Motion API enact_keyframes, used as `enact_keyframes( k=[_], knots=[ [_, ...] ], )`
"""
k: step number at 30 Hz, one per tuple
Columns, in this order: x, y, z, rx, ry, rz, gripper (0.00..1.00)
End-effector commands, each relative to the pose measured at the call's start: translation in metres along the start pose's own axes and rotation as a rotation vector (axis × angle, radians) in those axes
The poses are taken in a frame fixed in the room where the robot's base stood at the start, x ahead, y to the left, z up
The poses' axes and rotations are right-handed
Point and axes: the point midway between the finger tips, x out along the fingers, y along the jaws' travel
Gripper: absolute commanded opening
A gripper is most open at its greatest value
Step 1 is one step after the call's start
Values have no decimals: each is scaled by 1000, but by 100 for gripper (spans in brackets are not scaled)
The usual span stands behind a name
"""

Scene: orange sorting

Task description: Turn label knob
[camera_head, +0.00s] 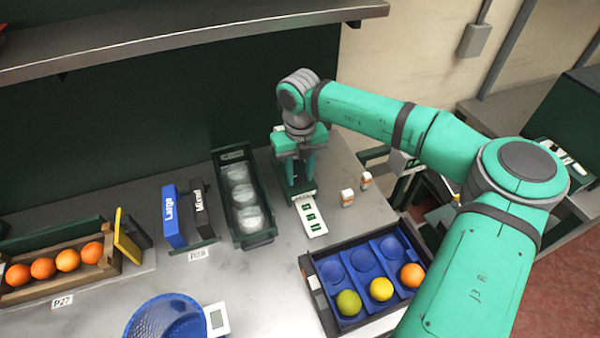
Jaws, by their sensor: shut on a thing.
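My gripper (300,186) points down at the back right of the worktop, over the base of a small label device. A pale label strip (312,217) with dark green marks reaches forward from that base. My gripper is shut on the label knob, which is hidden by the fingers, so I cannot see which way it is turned.
A dark tray with clear round items (242,195) stands close left of my gripper. Two small white-and-orange bottles (347,198) stand to its right. A blue sorting tray (335,265) holding several fruits is in front. A blue mesh basket (165,318) and an orange crate (88,285) are left.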

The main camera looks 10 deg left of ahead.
Motion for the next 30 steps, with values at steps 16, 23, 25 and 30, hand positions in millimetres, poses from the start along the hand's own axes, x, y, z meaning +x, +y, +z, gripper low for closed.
enact_keyframes(
  k=[16,23,25,30],
  knots=[
    [-2,1,3,13,-10,0,47],
    [-1,0,2,13,-5,0,52],
    [-1,0,1,13,-4,0,52],
    [-12,-1,2,14,-5,-2,52]
  ],
)
